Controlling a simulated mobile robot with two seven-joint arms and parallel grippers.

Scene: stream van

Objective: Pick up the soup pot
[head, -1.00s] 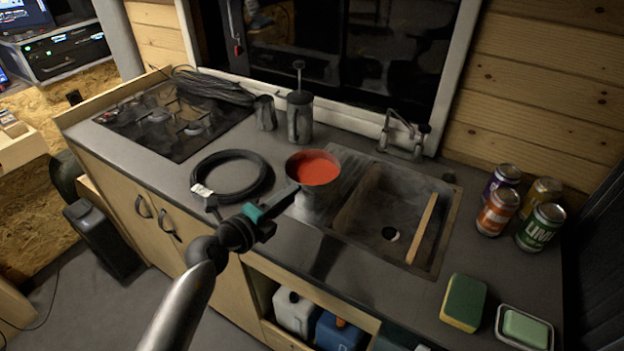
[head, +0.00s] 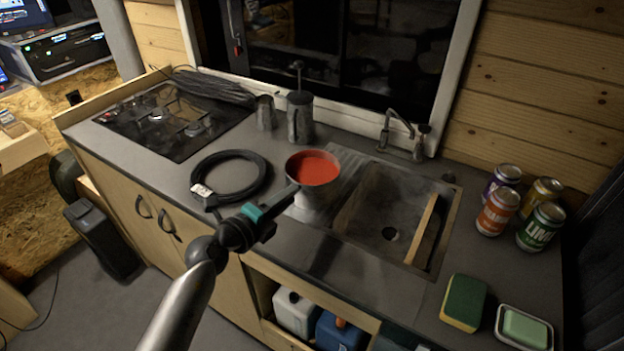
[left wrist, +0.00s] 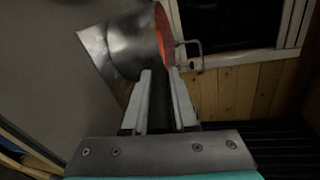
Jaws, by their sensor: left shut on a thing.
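The soup pot (head: 314,171) is a grey metal pot holding red soup. In the head view it is upright, at the left side of the sink, by the ribbed drainer. My left gripper (head: 288,194) comes in from the lower left and is shut on the pot's handle, which its fingers mostly hide. In the left wrist view the pot (left wrist: 133,45) shows beyond the fingertips (left wrist: 161,75), turned sideways by the camera. I cannot tell whether its base touches the counter. My right gripper is not in view.
A black cable coil (head: 228,178) lies left of the pot. A grey canister (head: 300,120) and a small jug (head: 265,113) stand behind. The sink (head: 385,215), with a wooden board (head: 424,230), is at right. Several cans, a sponge (head: 464,302) and a soap dish (head: 524,328) are farther right.

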